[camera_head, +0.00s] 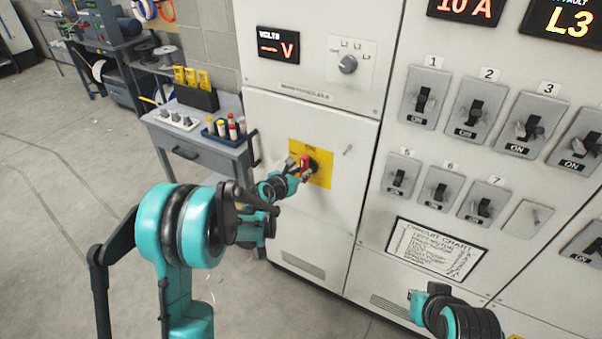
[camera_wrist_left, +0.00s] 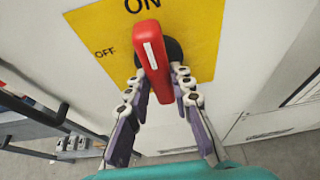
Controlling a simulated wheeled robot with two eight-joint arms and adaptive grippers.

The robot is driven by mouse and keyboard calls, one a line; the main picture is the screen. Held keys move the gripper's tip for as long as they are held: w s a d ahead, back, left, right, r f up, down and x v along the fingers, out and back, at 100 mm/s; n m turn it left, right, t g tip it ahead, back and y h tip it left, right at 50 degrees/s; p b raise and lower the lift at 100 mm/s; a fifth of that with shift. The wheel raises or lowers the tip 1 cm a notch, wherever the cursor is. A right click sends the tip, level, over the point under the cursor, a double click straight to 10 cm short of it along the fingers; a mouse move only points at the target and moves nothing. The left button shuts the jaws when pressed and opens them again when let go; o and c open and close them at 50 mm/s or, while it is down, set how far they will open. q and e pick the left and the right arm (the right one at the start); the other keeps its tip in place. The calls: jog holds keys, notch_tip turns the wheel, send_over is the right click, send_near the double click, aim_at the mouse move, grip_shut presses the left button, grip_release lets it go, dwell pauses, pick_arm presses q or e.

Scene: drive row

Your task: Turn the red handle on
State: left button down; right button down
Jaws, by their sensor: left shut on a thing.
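The red handle (camera_wrist_left: 152,60) sits on a dark round hub on a yellow plate (camera_wrist_left: 207,30) fixed to the cabinet's lower left door. The plate carries ON at the top and OFF at the left. In the left wrist view the handle stands nearly upright, its upper end just below ON. The handle also shows in the head view (camera_head: 305,161). My left gripper (camera_wrist_left: 158,74) is shut on the handle, one finger on each side. Of my right arm, only a teal and black part shows at the lower right; its fingers cannot be seen.
A grey side table (camera_head: 205,137) with a blue tray of bottles stands left of the cabinet. Several grey switches and a circuit chart (camera_head: 435,249) fill the panel to the right. The floor at the left is open.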

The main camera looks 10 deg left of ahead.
pick_arm(q)
jog(key=c, duration=1.3)
grip_release()
jog(key=shift+w+d, duration=0.1)
jog(key=shift+w+f, duration=0.1)
jog(key=v, duration=1.2)
